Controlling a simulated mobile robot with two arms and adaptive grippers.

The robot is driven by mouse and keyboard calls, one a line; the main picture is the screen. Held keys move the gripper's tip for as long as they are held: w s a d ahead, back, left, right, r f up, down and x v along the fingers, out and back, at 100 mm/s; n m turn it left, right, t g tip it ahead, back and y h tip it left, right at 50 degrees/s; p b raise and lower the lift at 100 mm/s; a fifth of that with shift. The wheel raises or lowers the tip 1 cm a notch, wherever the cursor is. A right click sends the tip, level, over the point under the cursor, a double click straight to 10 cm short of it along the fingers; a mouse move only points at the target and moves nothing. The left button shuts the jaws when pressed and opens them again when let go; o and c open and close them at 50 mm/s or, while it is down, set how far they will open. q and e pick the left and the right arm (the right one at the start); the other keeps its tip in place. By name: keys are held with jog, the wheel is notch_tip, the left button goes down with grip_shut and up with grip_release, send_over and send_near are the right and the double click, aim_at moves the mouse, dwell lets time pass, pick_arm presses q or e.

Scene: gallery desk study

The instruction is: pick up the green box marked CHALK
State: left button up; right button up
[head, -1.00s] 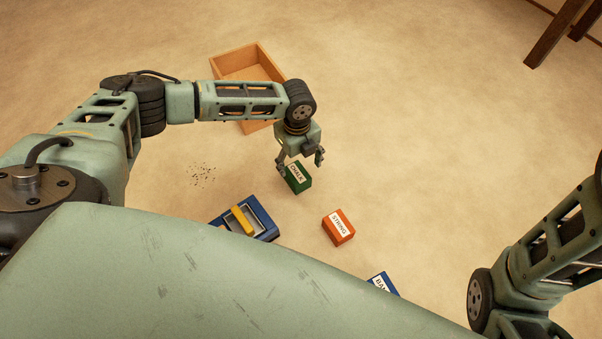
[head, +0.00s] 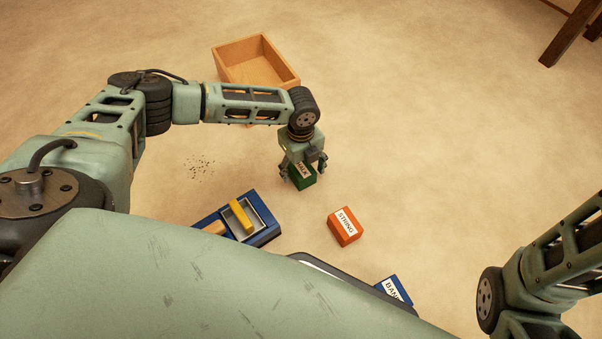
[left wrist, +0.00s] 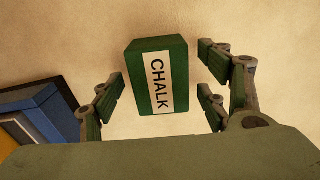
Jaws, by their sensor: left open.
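The green box marked CHALK (head: 303,184) lies on the floor below the wooden box, partly hidden by my left gripper (head: 305,170). My left gripper is open, pointing down, with its fingers on either side of the green box. In the left wrist view the box (left wrist: 143,92) shows with its white label up, between one finger on the left and two on the right. Gaps show between the fingers and the box. My right gripper is out of view; only part of the right arm shows at the right edge.
An orange box marked STRING (head: 344,227) lies to the lower right. A blue tray (head: 264,238) with a yellow block (head: 241,216) lies to the lower left. A blue box (head: 394,288) lies near my body. An open wooden box (head: 237,76) stands behind.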

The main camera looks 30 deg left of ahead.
pick_arm(q)
jog(key=c, duration=1.3)
